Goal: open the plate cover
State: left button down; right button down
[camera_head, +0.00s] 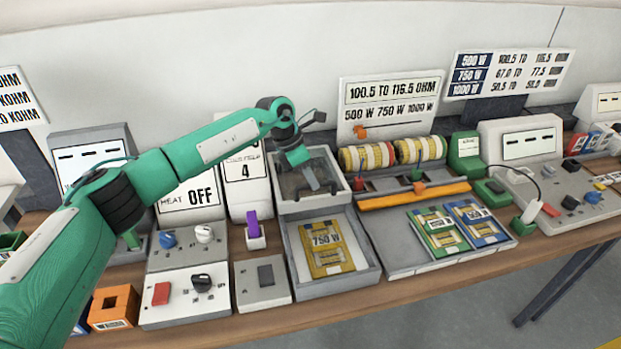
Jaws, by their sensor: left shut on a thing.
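The plate cover (338,192), a light grey frame around a dark panel, stands tilted up at the back of a grey box (374,275). The box is open to view in front of it. A yellow 750 W packet (328,247) lies in the box. My left gripper (318,184) reaches in from the left and is shut on the plate cover, in front of its dark panel. The exact contact is small and partly hidden by the gripper. My right gripper is not in view.
A HEAT OFF panel (189,199), knobs, a purple switch (253,224) and a grey switch box (262,282) stand to the left. Striped rollers (367,157), an orange bar (415,195) and green and blue packets (440,231) are to the right.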

pick_arm(q)
jog(key=c, duration=1.4)
grip_release()
